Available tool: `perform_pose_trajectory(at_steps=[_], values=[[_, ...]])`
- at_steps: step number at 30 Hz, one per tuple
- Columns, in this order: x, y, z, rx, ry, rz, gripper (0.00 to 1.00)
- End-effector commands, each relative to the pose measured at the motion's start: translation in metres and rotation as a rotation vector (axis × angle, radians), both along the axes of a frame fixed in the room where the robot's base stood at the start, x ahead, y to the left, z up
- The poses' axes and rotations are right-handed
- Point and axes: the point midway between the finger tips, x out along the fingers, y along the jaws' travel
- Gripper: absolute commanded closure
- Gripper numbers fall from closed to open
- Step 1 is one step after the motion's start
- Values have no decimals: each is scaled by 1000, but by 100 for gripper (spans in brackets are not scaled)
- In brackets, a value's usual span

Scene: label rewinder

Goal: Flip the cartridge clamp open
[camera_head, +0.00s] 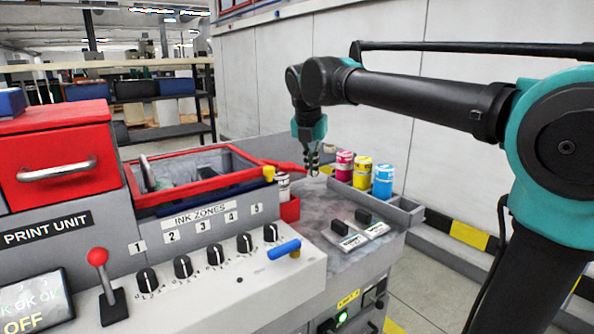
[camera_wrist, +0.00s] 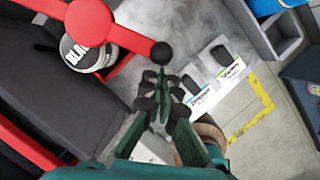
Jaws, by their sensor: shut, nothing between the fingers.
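The cartridge clamp is a red lever (camera_wrist: 128,38) with a round red hub and a black ball knob (camera_wrist: 161,53) at its end. It lies across a cartridge lettered "BLA" (camera_wrist: 83,60), covering part of its top. In the head view the red clamp (camera_head: 286,165) shows at the right end of the red-rimmed ink tray, above the cartridge (camera_head: 283,187). My gripper (camera_head: 314,174) is shut and empty just beyond the clamp's right end. In the wrist view its fingertips (camera_wrist: 158,80) are close to the knob; whether they touch it I cannot tell.
Magenta (camera_head: 344,165), yellow (camera_head: 362,173) and cyan (camera_head: 382,180) cartridges stand in a grey rack at right. The grey top between is clear.

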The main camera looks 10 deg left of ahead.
Motion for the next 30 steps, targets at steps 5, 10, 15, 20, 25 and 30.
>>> perform_pose_trajectory(at_steps=[5, 10, 15, 20, 25, 30], values=[[26, -15, 0, 1, 0, -19, 100], [54, -23, 0, 1, 0, -20, 100], [85, -27, 0, 0, 0, -19, 100], [111, -27, 0, -1, 1, -18, 100], [134, -22, 0, 0, 1, -18, 100], [150, -18, 0, 0, 1, -18, 100]])
